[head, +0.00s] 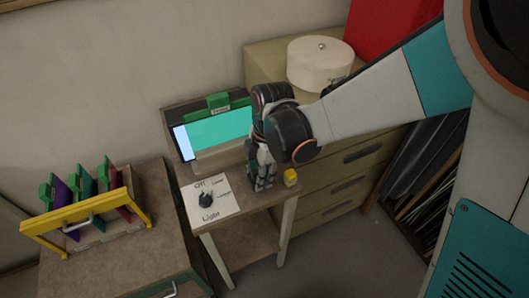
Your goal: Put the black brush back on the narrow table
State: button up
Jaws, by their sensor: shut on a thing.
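My gripper (264,182) points down over the right part of the narrow table (247,205), its fingertips close to the top. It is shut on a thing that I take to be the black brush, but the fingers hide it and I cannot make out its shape. I cannot tell whether it touches the table. A small yellow jar (291,177) stands just right of the fingers.
A light dial on a white plate (220,190) lies at the table's left. Behind stands a box with a teal panel (215,130). A drawer cabinet (330,185) with a round white box (320,65) is at right. A yellow rack (85,222) of coloured panels stands left.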

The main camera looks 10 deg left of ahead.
notch_tip(320, 180, down, 3)
jog(key=shift+b, duration=0.75)
jog(key=shift+r, duration=0.1)
jog(key=o, duration=1.2)
jog(key=shift+r, duration=0.1)
jog(key=r+p, duration=0.3)
jog(key=r, duration=0.1)
jog(key=r+p, duration=0.2)
jog(key=r, duration=0.2)
jog(key=d+r+p, duration=0.1)
jog(key=r+p, duration=0.2)
jog(key=shift+w+d+r+p, duration=0.1)
jog(key=shift+w+r+p, duration=0.2)
jog(key=shift+w+r, duration=0.1)
